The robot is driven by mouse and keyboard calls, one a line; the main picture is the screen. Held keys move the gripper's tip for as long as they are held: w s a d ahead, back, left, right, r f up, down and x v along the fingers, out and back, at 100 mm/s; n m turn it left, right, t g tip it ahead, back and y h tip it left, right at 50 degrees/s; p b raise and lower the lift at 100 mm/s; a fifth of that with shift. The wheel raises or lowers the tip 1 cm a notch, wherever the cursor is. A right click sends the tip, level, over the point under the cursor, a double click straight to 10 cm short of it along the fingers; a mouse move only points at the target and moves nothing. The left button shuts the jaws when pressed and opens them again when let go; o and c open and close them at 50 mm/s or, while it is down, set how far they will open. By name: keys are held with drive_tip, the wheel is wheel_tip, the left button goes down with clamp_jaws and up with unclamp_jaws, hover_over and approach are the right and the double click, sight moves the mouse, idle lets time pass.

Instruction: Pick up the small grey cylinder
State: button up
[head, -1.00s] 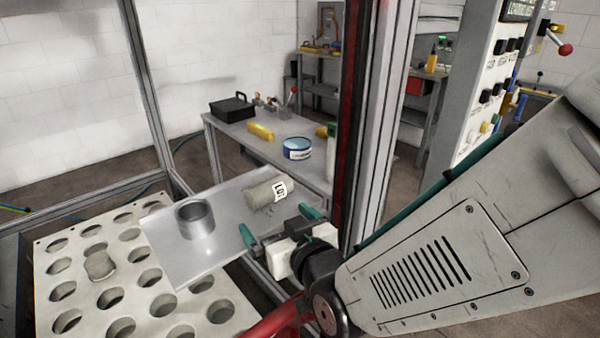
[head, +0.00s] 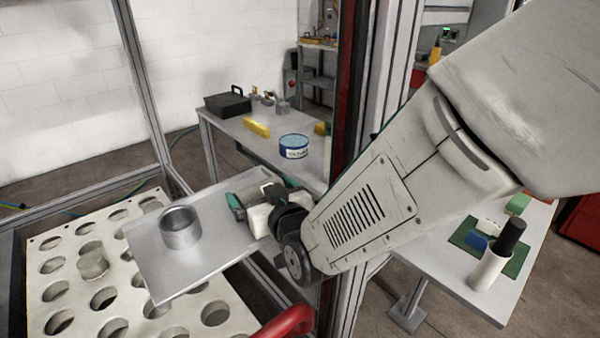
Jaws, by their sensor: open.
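My gripper (head: 258,190) is open, low over the right part of the metal tray (head: 172,278), its green fingers spread apart. The labelled grey cylinder that lay on its side there earlier is mostly or wholly hidden behind my gripper; I cannot tell whether it is between the fingers. Another small grey cylinder (head: 93,263) stands in the perforated plate (head: 55,292), left of the tray and well away from my gripper. A hollow metal ring (head: 181,228) stands upright on the tray's left part, clear of my gripper.
Frame posts (head: 148,90) and a red-edged column (head: 348,80) stand around the tray. Behind it, a bench (head: 225,135) holds a black box (head: 228,104), a yellow block (head: 256,128) and a blue-and-white tin (head: 294,147). A white table (head: 440,280) is at right.

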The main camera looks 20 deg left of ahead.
drive_tip(key=shift+w+a, duration=0.15)
drive_tip(key=shift+a, duration=0.05)
drive_tip(key=c, duration=0.9)
